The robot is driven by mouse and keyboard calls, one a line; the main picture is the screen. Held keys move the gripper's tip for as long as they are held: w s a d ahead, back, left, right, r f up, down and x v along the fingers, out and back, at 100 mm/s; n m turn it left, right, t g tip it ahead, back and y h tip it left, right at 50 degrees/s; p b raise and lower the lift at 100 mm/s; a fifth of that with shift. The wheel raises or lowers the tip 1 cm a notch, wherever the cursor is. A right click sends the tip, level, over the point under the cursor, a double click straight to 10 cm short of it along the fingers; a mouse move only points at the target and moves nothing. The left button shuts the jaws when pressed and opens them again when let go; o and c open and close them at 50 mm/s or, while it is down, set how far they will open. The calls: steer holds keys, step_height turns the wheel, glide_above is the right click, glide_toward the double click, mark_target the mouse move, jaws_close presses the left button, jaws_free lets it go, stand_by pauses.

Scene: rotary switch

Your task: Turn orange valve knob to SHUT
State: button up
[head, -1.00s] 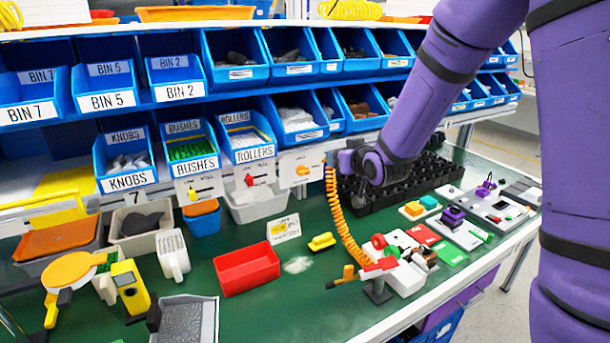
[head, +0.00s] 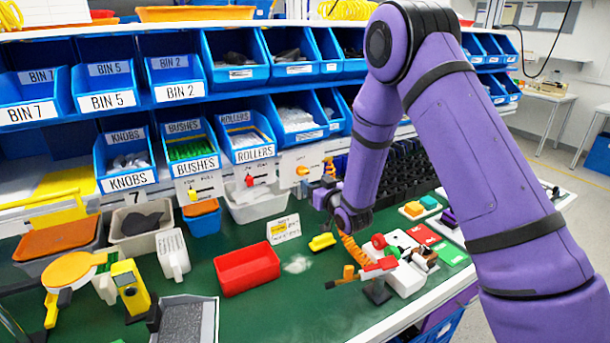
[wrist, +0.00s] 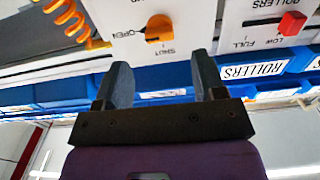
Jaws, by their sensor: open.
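The orange valve knob (head: 302,170) is on a white panel (head: 290,160) under the shelf bins, right of the red slider. In the wrist view the orange knob (wrist: 159,28) appears upside down with its panel. The word OPEN is beside it on the left and SHUT is just below it to the right. In the head view my gripper (head: 326,197) is near the panel's lower right, partly hidden by my wrist.
A red slider (wrist: 291,22) marked LOW and FULL is on the neighbouring ROLLERS panel. An orange coiled hose (wrist: 68,18) hangs beside the knob panel. Below on the green bench are a red tray (head: 247,270), a yellow block (head: 321,242) and a label card (head: 283,229).

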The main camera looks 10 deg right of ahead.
mark_target(305, 174)
steer(key=x, duration=0.6)
steer(key=shift+w+a, duration=0.1)
steer(key=shift+w, duration=0.3)
steer(key=shift+c, duration=0.2)
steer(key=c, duration=0.9)
